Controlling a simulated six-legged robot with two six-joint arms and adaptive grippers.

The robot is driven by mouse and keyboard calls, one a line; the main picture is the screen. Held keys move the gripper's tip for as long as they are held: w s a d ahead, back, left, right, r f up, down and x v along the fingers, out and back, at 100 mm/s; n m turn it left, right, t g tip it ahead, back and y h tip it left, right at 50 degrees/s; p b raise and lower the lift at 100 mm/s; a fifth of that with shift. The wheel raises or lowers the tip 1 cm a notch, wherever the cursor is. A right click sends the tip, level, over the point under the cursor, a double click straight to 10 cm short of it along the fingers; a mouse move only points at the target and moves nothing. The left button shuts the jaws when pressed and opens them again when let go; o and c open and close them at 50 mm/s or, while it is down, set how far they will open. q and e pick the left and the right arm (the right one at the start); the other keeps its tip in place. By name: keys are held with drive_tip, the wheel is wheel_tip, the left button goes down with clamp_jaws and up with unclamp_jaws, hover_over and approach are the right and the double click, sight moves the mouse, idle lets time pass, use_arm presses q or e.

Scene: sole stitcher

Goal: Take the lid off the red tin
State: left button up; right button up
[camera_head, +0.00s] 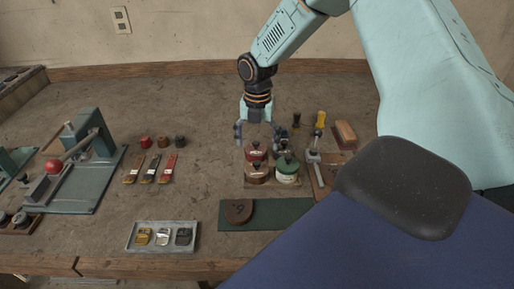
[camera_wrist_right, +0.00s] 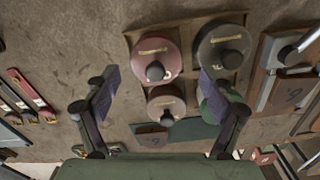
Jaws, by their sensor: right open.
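The red tin (camera_head: 256,153) stands at the back left of a group of tins on a wooden tray. Its round lid with a dark knob is on it; the lid shows pinkish red in the right wrist view (camera_wrist_right: 172,44). My right gripper (camera_head: 258,136) points down above the group, close over the red tin. In the right wrist view its fingers (camera_wrist_right: 158,84) are spread wide with nothing between them, the red lid ahead and below. I cannot tell the exact height gap. My left gripper is in neither view.
A brown tin (camera_head: 257,173) stands in front of the red one, a green-lidded tin (camera_head: 288,168) front right, and a dark tin (camera_wrist_right: 223,40) beside it. A green mat (camera_head: 275,214) lies in front. Bare bench (camera_head: 205,125) is free to the left.

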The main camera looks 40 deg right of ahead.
drive_tip(key=shift+w+d+f, duration=0.2)
drive_tip(key=shift+w+f, duration=0.25)
drive_tip(key=shift+w, duration=0.1)
drive_tip(key=c, duration=0.5)
drive_tip(key=shift+c, duration=0.5)
drive_tip(key=shift+s+a+r, duration=0.15)
drive_tip(key=shift+s+r, duration=0.2)
drive_tip(key=shift+s, duration=0.05)
drive_tip(key=c, duration=0.5)
drive_tip(key=shift+w+f, duration=0.2)
drive_tip(key=shift+w, duration=0.05)
drive_tip(key=c, duration=0.4)
drive_tip(key=shift+s, duration=0.1)
drive_tip(key=shift+c, duration=0.5)
